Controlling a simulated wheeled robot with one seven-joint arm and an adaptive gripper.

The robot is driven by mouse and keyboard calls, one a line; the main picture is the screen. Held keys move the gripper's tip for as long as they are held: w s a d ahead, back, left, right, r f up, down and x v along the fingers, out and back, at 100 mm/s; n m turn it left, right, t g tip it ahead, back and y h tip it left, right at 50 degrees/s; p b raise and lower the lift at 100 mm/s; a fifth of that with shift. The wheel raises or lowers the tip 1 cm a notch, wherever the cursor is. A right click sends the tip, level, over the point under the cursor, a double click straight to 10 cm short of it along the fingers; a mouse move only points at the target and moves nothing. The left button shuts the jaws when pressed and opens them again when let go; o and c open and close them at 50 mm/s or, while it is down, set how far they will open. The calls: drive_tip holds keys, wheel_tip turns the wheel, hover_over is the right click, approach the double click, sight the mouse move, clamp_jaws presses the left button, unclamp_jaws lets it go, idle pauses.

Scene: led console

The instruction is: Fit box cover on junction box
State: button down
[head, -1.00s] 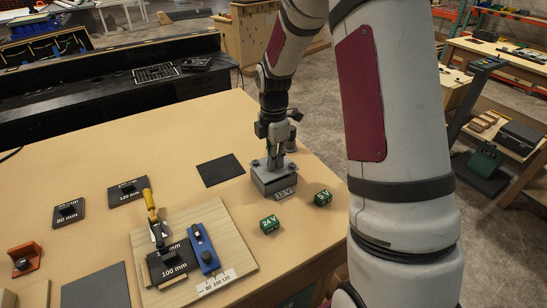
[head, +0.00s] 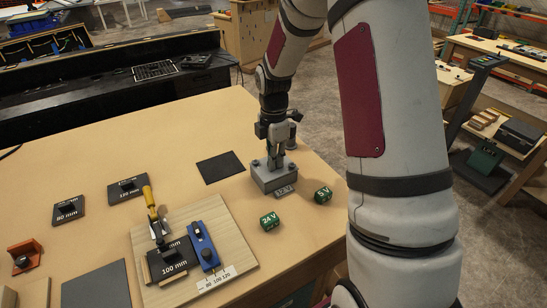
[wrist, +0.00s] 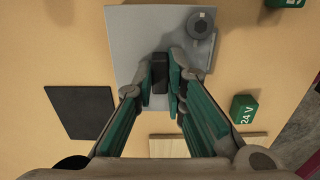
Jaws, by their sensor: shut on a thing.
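The grey junction box (head: 267,184) stands near the table's right edge in the head view, with a label reading about 12 V on its front. The grey box cover (wrist: 130,40) fills the upper middle of the wrist view and carries a black upright handle (wrist: 159,72). A round grey knob or post shows at its upper right corner. My gripper (head: 275,161) is above the box, its fingers closed around the handle; it also shows in the wrist view (wrist: 160,82). In the head view the cover looks level on top of the box. Whether it is fully seated I cannot tell.
Two green cubes, one marked 24 V (head: 270,221) and one marked 5 V (head: 323,195), lie in front of the box. A dark square mat (head: 220,168) lies to its left. A wooden board (head: 222,240) with a blue slider stands at front centre.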

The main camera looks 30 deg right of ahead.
drive_tip(key=shift+f, duration=0.15)
drive_tip(key=c, duration=1.6)
unclamp_jaws()
drive_tip(key=shift+o, duration=0.2)
wheel_tip(320, 180, up, 12)
